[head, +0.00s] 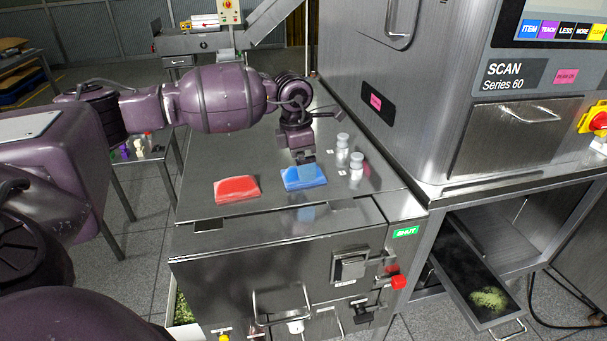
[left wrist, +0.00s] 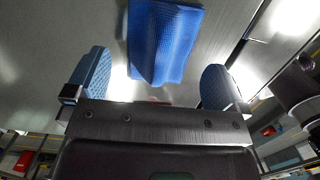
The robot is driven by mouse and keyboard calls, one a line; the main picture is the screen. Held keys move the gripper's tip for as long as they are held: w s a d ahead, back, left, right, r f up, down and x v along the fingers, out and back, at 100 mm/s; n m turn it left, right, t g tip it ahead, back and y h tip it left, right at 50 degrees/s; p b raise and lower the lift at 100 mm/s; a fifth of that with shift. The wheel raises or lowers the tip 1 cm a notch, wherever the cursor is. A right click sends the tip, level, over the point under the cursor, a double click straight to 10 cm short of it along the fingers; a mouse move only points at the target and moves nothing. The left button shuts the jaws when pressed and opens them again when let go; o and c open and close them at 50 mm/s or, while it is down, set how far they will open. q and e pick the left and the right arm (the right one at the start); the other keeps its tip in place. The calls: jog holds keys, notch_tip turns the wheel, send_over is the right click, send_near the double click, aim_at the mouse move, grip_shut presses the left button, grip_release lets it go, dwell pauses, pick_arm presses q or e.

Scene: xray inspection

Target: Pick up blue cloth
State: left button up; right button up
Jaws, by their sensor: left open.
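My left gripper (head: 305,160) is above the blue cloth's far edge in the head view, pointing down. In the left wrist view the blue cloth (left wrist: 165,42) lies ahead of and between the two open blue-padded fingers (left wrist: 160,85), with a raised fold in it. The fingers hold nothing. I cannot tell the exact height of the fingertips over the cloth. My right gripper is not in view.
Two small white bottles (head: 343,148) (head: 356,167) stand close to the right of the blue cloth. The scanner cabinet (head: 450,90) rises at the right. An open drawer (head: 478,285) with green material is below it.

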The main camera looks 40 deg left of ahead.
pick_arm(q)
notch_tip(320, 180, down, 3)
jog(key=shift+w+d+r, duration=0.1)
jog(key=c, duration=0.9)
jog(key=shift+r, duration=0.1)
notch_tip(320, 180, up, 20)
jog(key=shift+p, duration=0.7)
